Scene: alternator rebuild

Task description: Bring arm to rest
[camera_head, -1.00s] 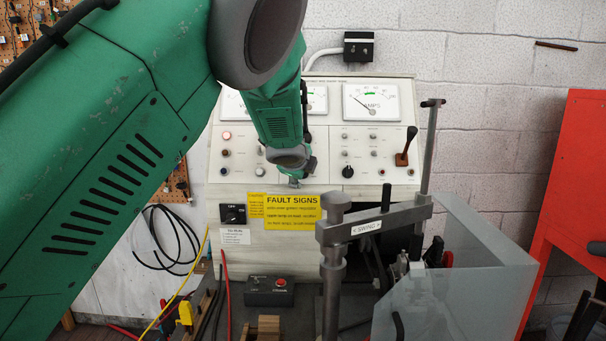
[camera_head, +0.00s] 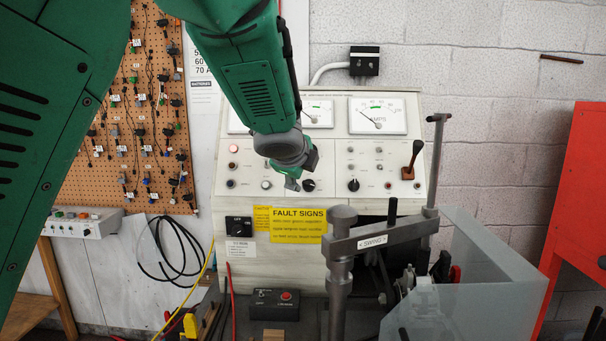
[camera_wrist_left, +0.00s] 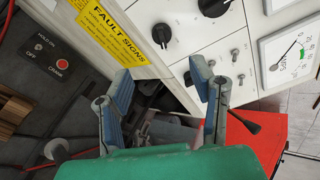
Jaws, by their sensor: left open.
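My left gripper (camera_head: 292,184) hangs at the end of my green left arm, which comes in from the upper left. In the head view it is small and in front of the white test bench panel (camera_head: 385,165), above the yellow fault signs label (camera_head: 299,225). In the left wrist view my left gripper (camera_wrist_left: 163,88) has two blue-grey fingers spread apart with nothing between them. The panel's knobs and the label (camera_wrist_left: 112,30) show beyond the fingers. My right gripper is not in view.
A grey clamp post with a swing arm (camera_head: 375,238) and a clear guard (camera_head: 470,285) stand front right of the panel. A red cabinet (camera_head: 580,190) is at right. A black crank box (camera_head: 274,304) and loose cables lie below. A pegboard (camera_head: 135,110) hangs at left.

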